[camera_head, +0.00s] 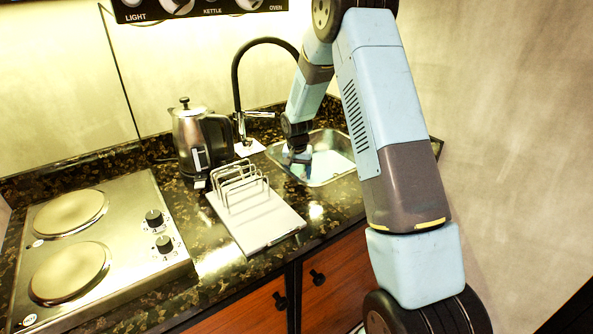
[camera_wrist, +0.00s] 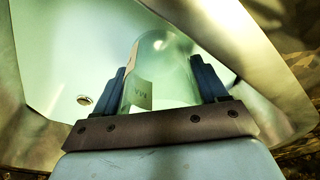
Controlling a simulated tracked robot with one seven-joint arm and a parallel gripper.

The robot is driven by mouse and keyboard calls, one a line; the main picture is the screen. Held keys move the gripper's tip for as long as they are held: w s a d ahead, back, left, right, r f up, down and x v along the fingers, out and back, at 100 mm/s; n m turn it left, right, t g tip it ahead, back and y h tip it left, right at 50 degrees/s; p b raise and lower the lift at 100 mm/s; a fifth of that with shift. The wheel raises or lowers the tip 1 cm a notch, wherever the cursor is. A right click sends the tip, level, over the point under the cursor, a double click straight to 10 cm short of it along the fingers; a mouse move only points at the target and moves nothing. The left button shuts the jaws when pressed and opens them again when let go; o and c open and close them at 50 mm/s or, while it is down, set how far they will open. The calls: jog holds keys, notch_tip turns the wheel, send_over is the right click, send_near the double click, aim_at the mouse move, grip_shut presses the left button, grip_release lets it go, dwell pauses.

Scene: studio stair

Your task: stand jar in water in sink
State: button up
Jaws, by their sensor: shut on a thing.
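In the wrist view a clear jar (camera_wrist: 162,75) with a small paper label stands between the two dark blue fingers of my gripper (camera_wrist: 160,85), which is shut on it. The metal sink (camera_wrist: 40,110) surrounds it in this view, with a pale greenish surface inside that looks like water (camera_wrist: 75,50). In the head view my gripper (camera_head: 298,160) is at the left part of the sink (camera_head: 318,184). The jar cannot be made out there. I cannot tell whether the jar's base touches the sink floor.
A black curved faucet (camera_head: 237,80) rises behind the sink. A steel kettle (camera_head: 190,140) stands left of it. A dish rack (camera_head: 240,185) on a white board lies in front. A two-plate hob (camera_head: 100,240) is at the left. The wall is close behind the counter.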

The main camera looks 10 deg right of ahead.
jog(key=shift+w+a, duration=0.2)
jog(key=shift+w, duration=0.25)
jog(key=shift+w+a, duration=0.25)
jog(key=shift+w, duration=0.35)
jog(key=shift+w+a, duration=0.2)
jog(key=shift+w, duration=0.35)
jog(key=shift+s+f, duration=0.1)
jog(key=shift+f, duration=0.4)
jog(key=shift+f, duration=0.7)
jog(key=o, duration=1.3)
jog(key=shift+o, duration=0.2)
